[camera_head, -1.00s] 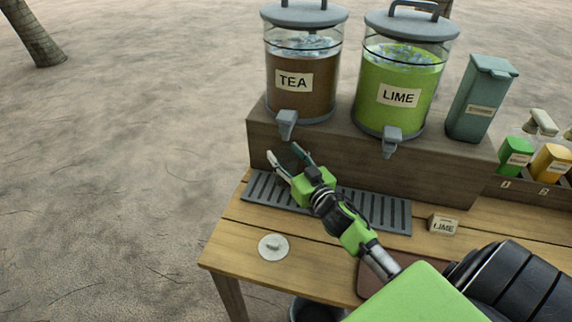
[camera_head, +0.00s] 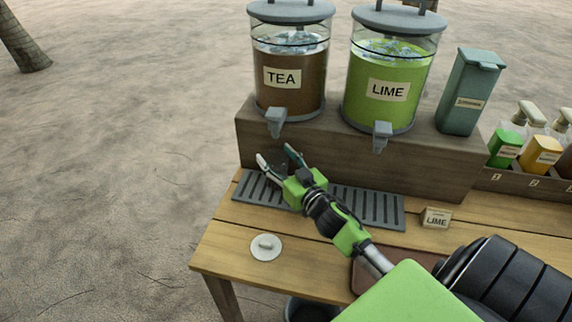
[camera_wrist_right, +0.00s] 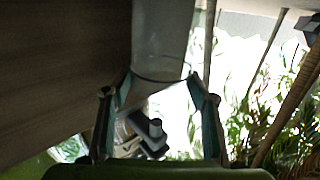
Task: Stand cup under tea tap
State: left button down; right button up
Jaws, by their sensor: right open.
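The tea dispenser (camera_head: 290,85), full of brown drink, has a grey tap (camera_head: 276,120) at its front. My right gripper (camera_head: 276,156) is open over the left end of the slotted drip tray (camera_head: 370,208), below and near the tea tap. In the right wrist view, which looks upside down, a clear cup (camera_wrist_right: 162,40) shows beyond the open fingertips (camera_wrist_right: 160,84). A dark grey tap-like part (camera_wrist_right: 150,132) is near its rim. I cannot tell if the fingers touch the cup. In the head view I cannot make the cup out. My left gripper is not in view.
The lime dispenser (camera_head: 390,85) stands right of the tea one on the wooden riser (camera_head: 400,166). A teal canister (camera_head: 470,92) stands beside it. A white knobbed disc (camera_head: 266,247) lies at the table's front left. A LIME sign (camera_head: 436,218) stands right of the tray.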

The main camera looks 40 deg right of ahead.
jog(key=s+p, duration=0.2)
jog(key=s, duration=0.9)
jog(key=shift+s+a, duration=0.35)
jog(key=shift+a, duration=0.1)
